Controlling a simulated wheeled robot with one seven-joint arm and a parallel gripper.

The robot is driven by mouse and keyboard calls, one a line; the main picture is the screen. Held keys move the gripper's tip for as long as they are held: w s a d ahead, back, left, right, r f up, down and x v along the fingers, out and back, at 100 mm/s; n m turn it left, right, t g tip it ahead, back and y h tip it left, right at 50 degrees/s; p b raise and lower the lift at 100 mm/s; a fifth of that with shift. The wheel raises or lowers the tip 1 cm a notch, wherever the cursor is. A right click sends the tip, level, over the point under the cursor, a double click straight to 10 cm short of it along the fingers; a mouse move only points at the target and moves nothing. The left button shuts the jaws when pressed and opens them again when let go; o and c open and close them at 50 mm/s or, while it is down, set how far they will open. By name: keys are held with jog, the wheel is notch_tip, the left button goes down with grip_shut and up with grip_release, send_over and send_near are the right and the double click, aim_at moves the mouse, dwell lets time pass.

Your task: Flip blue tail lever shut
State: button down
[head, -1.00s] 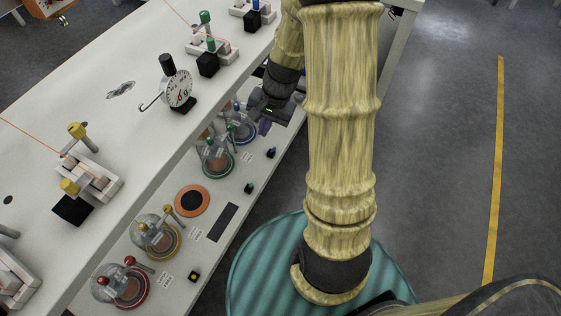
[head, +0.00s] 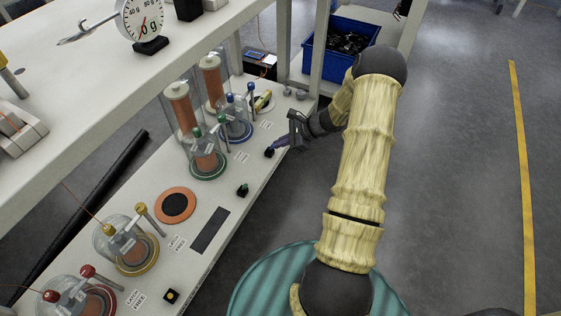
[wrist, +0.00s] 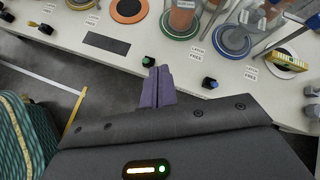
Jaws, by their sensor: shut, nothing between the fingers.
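The blue station (head: 237,130) stands on the lower shelf, a clear dome on a blue ring with two blue-topped posts. It also shows in the wrist view (wrist: 233,42). I cannot tell which blue part is the tail lever. A small black block with a blue knob (head: 269,152) sits at the shelf's front edge; in the wrist view it (wrist: 209,84) is right of my fingers. My gripper (head: 277,145), with purple fingers, is shut and empty near this block. In the wrist view the closed fingertips (wrist: 156,70) are beside the green-knobbed block (wrist: 148,61); contact is unclear.
Green (head: 208,165), yellow (head: 136,255) and red (head: 85,300) stations line the lower shelf. Tall orange-filled cylinders stand behind. The upper shelf (head: 90,80) overhangs at left, carrying a dial (head: 143,20). A blue bin (head: 335,50) lies beyond. Floor at right is clear.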

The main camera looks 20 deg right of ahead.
jog(key=w+d+f+m+t+b, duration=0.1)
jog(key=d+f+m+t+b, duration=0.1)
jog(key=f, duration=0.5)
jog(key=w+d+f+m+t+h+b, duration=0.1)
jog(key=d+f+m+t+b, duration=0.1)
jog(key=d+f+m+b, duration=0.2)
jog(key=w+d+f+m+t+b, duration=0.1)
jog(key=d+f+m+t+b, duration=0.1)
jog(key=d+f+b, duration=0.4)
notch_tip(320, 180, down, 5)
jog(key=shift+d+r+m+t+b, duration=0.15)
jog(key=shift+d+m+t+b, duration=0.15)
jog(key=shift+d+m, duration=0.3)
jog(key=shift+w+a, duration=0.1)
jog(key=shift+a, duration=0.05)
jog(key=w+r+b+x, duration=0.1)
jog(key=r+b+x, duration=0.1)
jog(key=b+x, duration=0.7)
jog(key=shift+x, duration=1.8)
jog(key=shift+w+r+h, duration=0.1)
jog(key=shift+r+h, duration=0.15)
jog(key=shift+h, duration=0.05)
